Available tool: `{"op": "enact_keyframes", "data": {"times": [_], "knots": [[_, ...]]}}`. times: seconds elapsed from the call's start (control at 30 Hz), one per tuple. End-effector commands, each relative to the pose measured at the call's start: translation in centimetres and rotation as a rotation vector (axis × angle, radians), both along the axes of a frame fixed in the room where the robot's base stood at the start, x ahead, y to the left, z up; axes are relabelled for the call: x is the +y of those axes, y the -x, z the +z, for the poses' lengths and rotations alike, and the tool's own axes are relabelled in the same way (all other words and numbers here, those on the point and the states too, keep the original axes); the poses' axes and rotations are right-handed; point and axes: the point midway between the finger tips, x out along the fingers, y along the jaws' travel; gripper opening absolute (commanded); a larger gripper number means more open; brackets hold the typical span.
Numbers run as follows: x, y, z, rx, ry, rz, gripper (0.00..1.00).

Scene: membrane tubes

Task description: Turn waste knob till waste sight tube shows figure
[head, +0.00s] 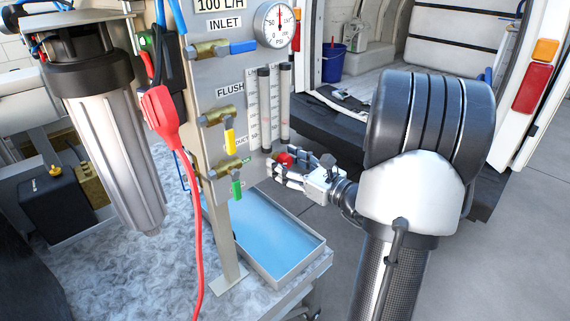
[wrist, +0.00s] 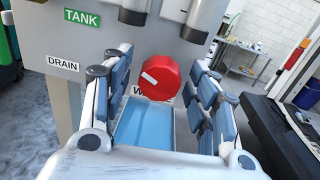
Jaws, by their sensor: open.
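The red waste knob (wrist: 159,78) sits on the grey panel, with a white mark on its face and a partly hidden label beginning with W below it. It also shows in the head view (head: 285,159), partly behind my fingers. My gripper (wrist: 160,95) is open, with one finger on each side of the knob and visible gaps to it. In the head view my gripper (head: 290,174) reaches the panel from the right. Two sight tubes stand above, a left one (head: 264,105) and a right one (head: 285,100); their readings are too small to tell.
A blue-bottomed tray (head: 265,235) lies below the panel. Flush valve (head: 222,118) with yellow handle and a green-handled valve (head: 235,180) are left of the knob. A red cable (head: 180,190) hangs before the panel. The pressure gauge (head: 275,25) is at the top.

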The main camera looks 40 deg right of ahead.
Motion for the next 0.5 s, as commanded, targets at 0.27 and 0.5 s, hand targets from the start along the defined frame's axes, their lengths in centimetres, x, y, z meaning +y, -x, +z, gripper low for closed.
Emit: {"op": "enact_keyframes", "data": {"times": [0.27,0.5], "knots": [[0.02,-0.52,0.02,0.0,0.0,0.0,0.54],[0.03,-0.48,0.02,0.0,0.0,0.0,0.43]]}}
